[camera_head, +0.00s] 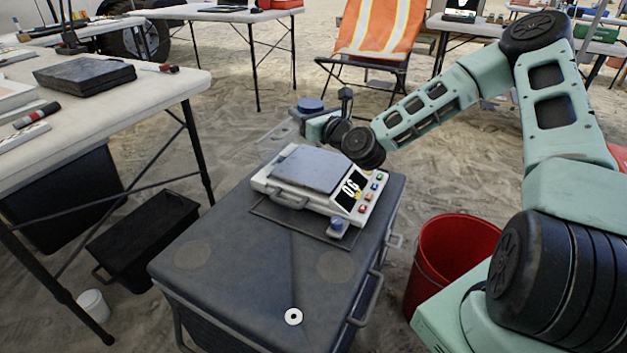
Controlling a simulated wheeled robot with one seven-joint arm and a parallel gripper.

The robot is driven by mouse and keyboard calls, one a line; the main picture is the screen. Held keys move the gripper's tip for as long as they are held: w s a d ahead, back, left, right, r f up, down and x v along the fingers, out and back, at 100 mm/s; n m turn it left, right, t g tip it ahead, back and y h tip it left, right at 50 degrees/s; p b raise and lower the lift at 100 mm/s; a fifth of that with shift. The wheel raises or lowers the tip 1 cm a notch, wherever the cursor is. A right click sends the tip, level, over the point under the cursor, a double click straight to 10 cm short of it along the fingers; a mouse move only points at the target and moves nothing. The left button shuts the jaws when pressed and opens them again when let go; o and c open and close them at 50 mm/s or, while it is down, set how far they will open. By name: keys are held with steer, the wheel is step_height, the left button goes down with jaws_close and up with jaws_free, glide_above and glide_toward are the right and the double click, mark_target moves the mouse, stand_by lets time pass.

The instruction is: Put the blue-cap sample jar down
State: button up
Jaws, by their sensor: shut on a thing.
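The blue-cap sample jar shows by its round blue cap (311,104), in the upper middle of the head view. My gripper (304,118) is shut on the jar and holds it beyond the far edge of the weighing scale (285,193), higher than its plate in the picture. The jar's body is mostly hidden by the gripper and too small to make out. The cap faces up and the jar looks upright. The scale's grey plate is empty. A smaller blue-topped piece (338,224) stands by the scale's near right corner.
The scale stands on a dark grey case (230,262) with free room in front. A white ring (293,316) lies near its front edge. A red bucket (455,250) stands right. A white table (165,90) is left, with a black crate (145,235) below. An orange chair (375,30) stands behind.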

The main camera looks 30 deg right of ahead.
steer(key=shift+n+g+y, duration=0.3)
steer(key=shift+n+y, duration=0.2)
steer(key=shift+y, duration=0.1)
steer(key=f+b, duration=0.3)
steer(key=w+d+f+b, duration=0.1)
steer(key=f+b, duration=0.3)
steer(key=w+d+f+b, duration=0.1)
steer(key=f+b, duration=0.2)
steer(key=f, duration=0.1)
steer(key=shift+w+f+b, duration=0.15)
steer(key=shift+f+b, duration=0.05)
steer(key=shift+b, duration=0.1)
steer(key=shift+f, duration=0.1)
steer(key=o, duration=1)
steer(key=shift+o, duration=0.2)
